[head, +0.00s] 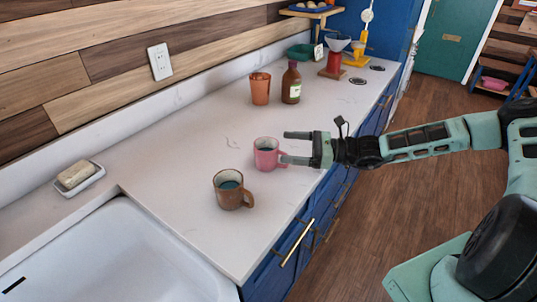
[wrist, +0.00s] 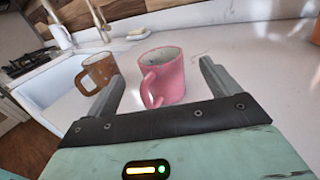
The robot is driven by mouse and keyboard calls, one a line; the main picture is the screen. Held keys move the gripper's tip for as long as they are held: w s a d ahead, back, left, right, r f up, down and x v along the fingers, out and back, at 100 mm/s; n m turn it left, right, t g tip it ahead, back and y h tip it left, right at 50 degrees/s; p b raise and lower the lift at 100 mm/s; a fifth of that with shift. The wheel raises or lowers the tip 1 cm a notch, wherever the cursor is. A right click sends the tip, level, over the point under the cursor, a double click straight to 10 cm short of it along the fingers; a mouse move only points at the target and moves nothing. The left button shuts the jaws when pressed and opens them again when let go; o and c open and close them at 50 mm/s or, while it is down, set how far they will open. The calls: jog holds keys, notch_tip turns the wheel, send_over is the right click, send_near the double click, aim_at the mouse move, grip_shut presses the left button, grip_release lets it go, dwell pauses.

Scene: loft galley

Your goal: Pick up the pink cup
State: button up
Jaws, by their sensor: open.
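The pink cup (head: 266,154) stands upright on the white counter, and its handle points right toward my gripper in the head view. My gripper (head: 288,147) is open and reaches in from the right, its fingertips close beside the cup's handle side. In the wrist view the pink cup (wrist: 164,78) is between the two open fingers (wrist: 155,78), with its handle on the near left side. The cup's rim and part of its inside show. I cannot tell whether a finger touches it.
A brown mug (head: 231,190) stands just in front of the pink cup, near the white sink (head: 130,250). An orange-brown cup (head: 260,88) and a dark bottle (head: 291,83) stand farther back. A soap dish (head: 80,181) lies left. The counter between is clear.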

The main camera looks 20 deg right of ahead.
aim_at(274, 145)
jog(key=p+x, duration=0.1)
jog(key=x, duration=0.2)
jog(key=shift+w+a+p, duration=0.15)
jog(key=shift+a+p, duration=0.2)
jog(key=shift+p, duration=0.05)
jog(key=shift+w+a+f, duration=0.1)
jog(key=shift+w+a, duration=0.2)
jog(key=shift+a, duration=0.3)
jog(key=c, duration=1.3)
jog(key=shift+o, duration=0.2)
notch_tip(274, 145, up, 10)
jog(key=b, duration=0.1)
jog(key=shift+b, duration=0.3)
